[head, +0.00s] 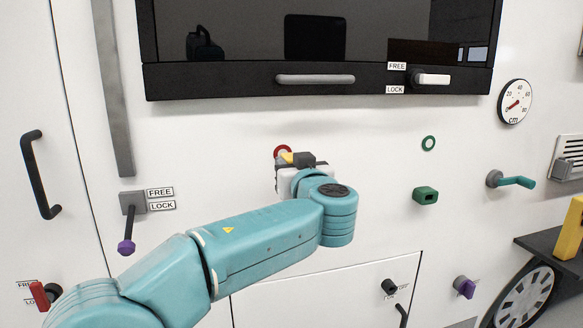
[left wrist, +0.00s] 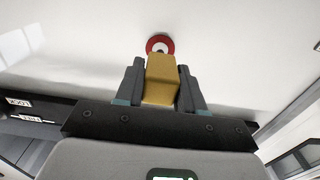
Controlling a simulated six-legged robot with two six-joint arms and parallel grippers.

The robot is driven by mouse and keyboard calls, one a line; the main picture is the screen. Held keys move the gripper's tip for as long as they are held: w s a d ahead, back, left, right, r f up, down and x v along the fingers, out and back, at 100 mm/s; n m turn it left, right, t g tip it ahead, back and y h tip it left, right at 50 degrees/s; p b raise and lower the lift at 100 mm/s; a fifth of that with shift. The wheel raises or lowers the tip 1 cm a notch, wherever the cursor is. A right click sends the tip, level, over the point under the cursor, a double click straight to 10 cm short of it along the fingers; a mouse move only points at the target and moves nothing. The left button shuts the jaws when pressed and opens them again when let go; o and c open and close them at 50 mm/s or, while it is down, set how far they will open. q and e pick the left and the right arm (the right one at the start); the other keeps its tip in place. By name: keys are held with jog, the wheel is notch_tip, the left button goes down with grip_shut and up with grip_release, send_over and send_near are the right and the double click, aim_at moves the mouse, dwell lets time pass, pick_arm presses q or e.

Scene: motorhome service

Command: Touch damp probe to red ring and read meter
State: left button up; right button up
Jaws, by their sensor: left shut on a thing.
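The red ring (head: 281,151) is on the white wall below the dark window, partly hidden behind my left gripper (head: 293,160). In the left wrist view the ring (left wrist: 160,43) has a pale centre with a dark mark. My left gripper is shut on the yellow damp probe (left wrist: 160,80), whose far end overlaps the ring's lower edge. I cannot tell if it touches. Only a bit of the yellow probe (head: 287,157) shows in the head view. A lit green display (left wrist: 172,174) is cut off at the wrist view's bottom edge; its reading is not legible.
A green ring (head: 428,143) and a green block (head: 425,195) are on the wall to the right. A round cm gauge (head: 514,102) and a teal handle (head: 512,181) are farther right. A purple-tipped lever (head: 127,246) is on the left. The window handle (head: 315,79) juts out above.

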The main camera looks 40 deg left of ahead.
pick_arm(q)
jog(key=b+v, duration=0.4)
jog(key=v, duration=0.3)
jog(key=shift+d, duration=0.15)
jog(key=shift+s, duration=0.1)
jog(key=w+d+f+m, duration=0.1)
jog(key=w+f, duration=0.1)
jog(key=f, duration=0.7)
jog(key=w+d+f, duration=0.1)
jog(key=w+f, duration=0.2)
jog(key=f, duration=0.6)
jog(key=s+d+f+m+t+h, duration=0.2)
jog(key=s+d+f+h, duration=0.1)
jog(key=f, duration=0.4)
jog(key=s+d+f+m+t+h, duration=0.3)
jog(key=d+f+h, duration=0.2)
jog(key=f, duration=0.3)
jog(key=shift+d+f+m, duration=0.3)
jog(key=shift+d+f, duration=0.05)
jog(key=shift+d, duration=0.15)
